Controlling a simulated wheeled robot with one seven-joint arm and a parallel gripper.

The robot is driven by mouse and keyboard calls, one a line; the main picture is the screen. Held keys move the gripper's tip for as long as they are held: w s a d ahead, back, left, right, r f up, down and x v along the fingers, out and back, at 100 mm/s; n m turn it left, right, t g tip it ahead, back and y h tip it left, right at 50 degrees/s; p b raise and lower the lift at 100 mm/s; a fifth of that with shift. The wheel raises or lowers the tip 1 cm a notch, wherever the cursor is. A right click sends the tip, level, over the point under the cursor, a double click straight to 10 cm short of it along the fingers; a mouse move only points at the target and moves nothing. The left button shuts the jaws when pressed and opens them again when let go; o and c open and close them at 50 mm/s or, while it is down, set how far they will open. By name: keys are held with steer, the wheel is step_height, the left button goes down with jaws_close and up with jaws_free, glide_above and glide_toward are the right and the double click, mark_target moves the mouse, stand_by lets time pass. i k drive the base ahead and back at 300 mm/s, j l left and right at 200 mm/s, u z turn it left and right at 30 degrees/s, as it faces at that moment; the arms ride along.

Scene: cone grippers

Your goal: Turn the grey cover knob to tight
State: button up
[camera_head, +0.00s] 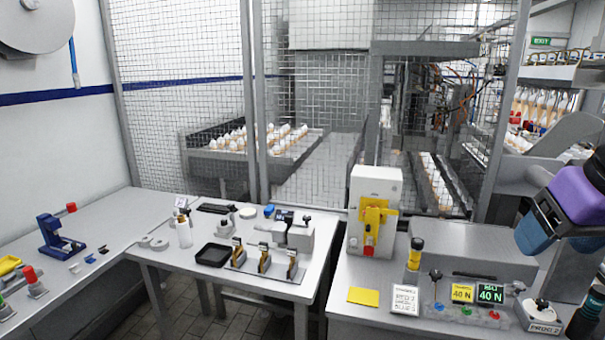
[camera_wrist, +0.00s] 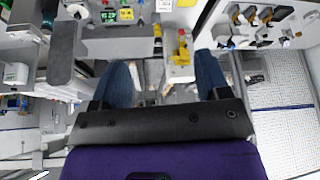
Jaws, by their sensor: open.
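I cannot tell for certain which part is the grey cover knob. In the head view, a grey device (camera_head: 297,237) with dark fittings on top stands at the back right of the middle table. A long grey housing (camera_head: 470,247) lies at the back of the right table; no knob on it is clear. A small box marked PROG 2 (camera_head: 541,318) with a pale, dark-tipped knob (camera_head: 541,304) sits at that table's right. My gripper is high at the right in the head view. In the wrist view its blue fingers are apart, with nothing between them (camera_wrist: 163,88).
A white cabinet (camera_head: 366,190) with a yellow and red switch stands at the right table's back left. A black tray (camera_head: 213,254) and upright holders (camera_head: 264,260) occupy the middle table.

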mark_target(519, 286)
steer(key=i+j+z, duration=0.15)
steer(key=z, duration=0.2)
steer(key=i+j+z, duration=0.1)
steer(key=j+z, duration=0.6)
steer(key=i+j, duration=0.05)
